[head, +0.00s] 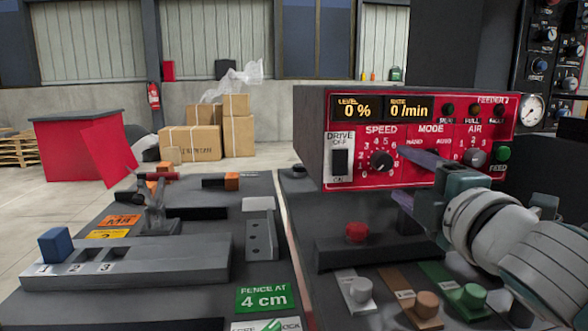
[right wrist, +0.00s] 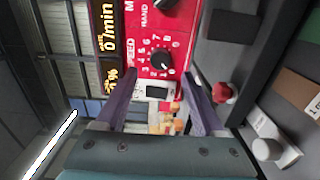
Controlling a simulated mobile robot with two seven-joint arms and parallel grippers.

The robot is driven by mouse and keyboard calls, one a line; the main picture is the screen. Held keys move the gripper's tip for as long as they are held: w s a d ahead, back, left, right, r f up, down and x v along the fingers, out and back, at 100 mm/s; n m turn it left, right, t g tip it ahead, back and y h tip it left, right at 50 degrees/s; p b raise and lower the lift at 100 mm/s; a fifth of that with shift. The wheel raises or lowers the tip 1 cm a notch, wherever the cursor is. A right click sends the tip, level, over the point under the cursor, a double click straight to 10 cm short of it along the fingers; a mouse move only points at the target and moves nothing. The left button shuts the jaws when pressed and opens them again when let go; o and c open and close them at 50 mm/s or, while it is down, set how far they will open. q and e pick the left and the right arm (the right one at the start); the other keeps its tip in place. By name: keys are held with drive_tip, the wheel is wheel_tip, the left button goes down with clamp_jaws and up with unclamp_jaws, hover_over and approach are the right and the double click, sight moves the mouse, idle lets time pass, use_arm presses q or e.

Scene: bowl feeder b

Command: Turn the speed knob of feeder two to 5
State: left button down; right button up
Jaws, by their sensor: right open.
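The black speed knob (head: 381,161) sits on the red front of the feeder control box (head: 345,107), under the word SPEED, with a ring of digits around it. It also shows in the right wrist view (right wrist: 161,59), between and beyond my finger tips. I cannot read for certain which digit its pointer marks. The displays read 0 % and 0 /min. The feeder's number at the top right is too small to read. My right gripper (head: 398,172) is open and empty in front of the panel, just right of the knob; it appears apart from it. My left gripper is not in view.
Right of the speed knob are the MODE and AIR controls, partly covered by my right arm. The DRIVE switch (head: 340,162) is on the left. Below stand a red button (head: 357,231) and several coloured knobs. A grey numbered slide block (head: 130,262) lies at left.

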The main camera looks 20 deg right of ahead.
sight(385, 163)
drive_tip(key=x, duration=0.5)
drive_tip(key=shift+w+d+b, duration=0.15)
drive_tip(key=shift+w+b, duration=0.2)
drive_tip(key=shift+b, duration=0.05)
drive_tip(key=shift+c, duration=0.2)
clamp_jaws()
